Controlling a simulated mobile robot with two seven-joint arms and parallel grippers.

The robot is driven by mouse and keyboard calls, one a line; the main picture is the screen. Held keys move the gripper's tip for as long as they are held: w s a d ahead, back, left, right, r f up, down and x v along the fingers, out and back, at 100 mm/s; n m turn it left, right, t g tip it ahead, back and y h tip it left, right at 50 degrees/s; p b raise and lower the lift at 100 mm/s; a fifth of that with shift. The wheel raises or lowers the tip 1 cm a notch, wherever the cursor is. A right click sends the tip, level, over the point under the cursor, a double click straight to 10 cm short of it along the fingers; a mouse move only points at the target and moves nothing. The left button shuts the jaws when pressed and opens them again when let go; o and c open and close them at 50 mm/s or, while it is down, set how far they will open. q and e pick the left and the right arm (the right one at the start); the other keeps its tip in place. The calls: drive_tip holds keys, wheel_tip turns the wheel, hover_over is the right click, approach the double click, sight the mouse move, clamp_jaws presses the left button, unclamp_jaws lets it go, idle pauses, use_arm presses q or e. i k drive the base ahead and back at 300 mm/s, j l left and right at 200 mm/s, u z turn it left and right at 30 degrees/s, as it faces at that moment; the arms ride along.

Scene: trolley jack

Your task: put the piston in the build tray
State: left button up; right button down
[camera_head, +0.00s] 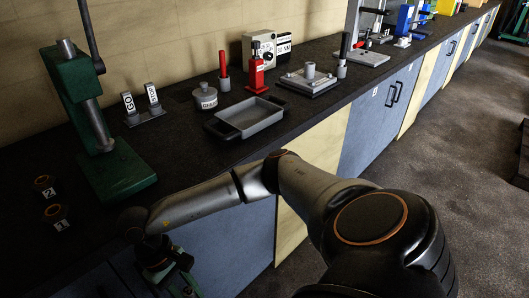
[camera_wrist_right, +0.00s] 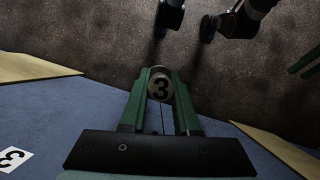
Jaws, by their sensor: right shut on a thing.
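My right gripper (camera_head: 168,272) is at the lower left of the head view, low in front of the bench. In the right wrist view its green fingers (camera_wrist_right: 160,92) are shut on a round, dark-rimmed piece marked 3 (camera_wrist_right: 160,86), which I take to be the piston; only its end face shows. Two similar dark pieces, marked 2 (camera_head: 45,186) and 1 (camera_head: 57,216), stand on the bench at the left. The build tray (camera_head: 214,129), grey with dark handles, stands on the bench to the right and looks empty. My left gripper is not in view.
A green press (camera_head: 118,170) stands between the numbered pieces and the tray. Blue cabinet doors (camera_wrist_right: 75,115) are close by the gripper.

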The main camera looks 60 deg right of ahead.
sight(240, 125)
drive_tip(key=l+z, duration=0.2)
drive_tip(key=l, duration=0.55)
drive_tip(key=i+l+z, duration=0.2)
drive_tip(key=l, duration=0.6)
drive_tip(key=k, duration=0.1)
